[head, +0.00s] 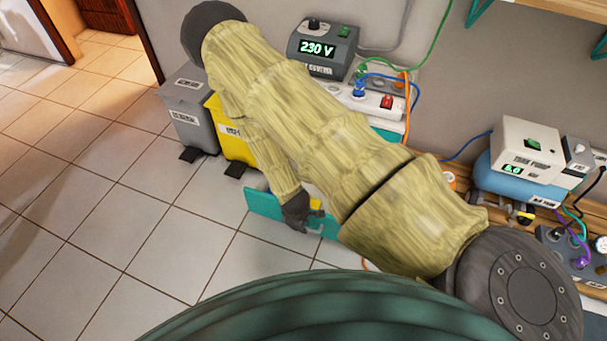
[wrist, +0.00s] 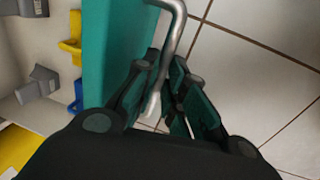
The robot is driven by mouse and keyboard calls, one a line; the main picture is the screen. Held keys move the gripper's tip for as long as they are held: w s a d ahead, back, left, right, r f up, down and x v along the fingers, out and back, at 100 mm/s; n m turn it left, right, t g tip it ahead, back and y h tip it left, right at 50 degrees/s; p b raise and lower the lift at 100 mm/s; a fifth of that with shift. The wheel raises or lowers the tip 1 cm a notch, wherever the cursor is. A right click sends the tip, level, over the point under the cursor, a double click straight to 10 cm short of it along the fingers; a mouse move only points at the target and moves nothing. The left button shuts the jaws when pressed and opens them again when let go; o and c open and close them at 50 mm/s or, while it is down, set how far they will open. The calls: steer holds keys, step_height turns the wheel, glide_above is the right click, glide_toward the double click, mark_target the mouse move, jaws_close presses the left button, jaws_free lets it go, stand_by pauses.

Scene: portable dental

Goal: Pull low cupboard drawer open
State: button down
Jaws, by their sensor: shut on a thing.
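The low cupboard drawer shows its teal front (head: 262,203) beside and behind my gripper (head: 300,212) in the head view. In the wrist view the teal front (wrist: 112,55) stands at the left, with a bent metal bar handle (wrist: 176,38) on its outer side. My gripper (wrist: 166,78) is shut on this handle, its dark and teal fingers on either side of the bar. The drawer stands out from the cupboard, and its pale inside shows behind the front. My arm hides most of the cupboard in the head view.
Grey (head: 188,108) and yellow (head: 232,135) bins stand on the floor left of the cupboard. A voltage unit (head: 322,50) and power strip (head: 378,97) sit above. Small grey, yellow and blue pieces (wrist: 72,45) show inside the drawer. Tiled floor (head: 130,220) is clear at left.

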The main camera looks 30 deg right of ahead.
steer(key=shift+a, duration=0.15)
steer(key=c, duration=1.5)
jaws_free()
steer(key=shift+r, duration=0.1)
steer(key=shift+s+a+r, duration=0.25)
steer(key=shift+a+r, duration=0.05)
steer(key=shift+r, duration=1.65)
steer(key=shift+s+a+r, duration=0.25)
steer(key=shift+a+r, duration=0.05)
steer(key=shift+r, duration=1.6)
steer(key=shift+s+a+r, duration=0.25)
steer(key=shift+a+r, duration=0.05)
steer(key=shift+r, duration=1.65)
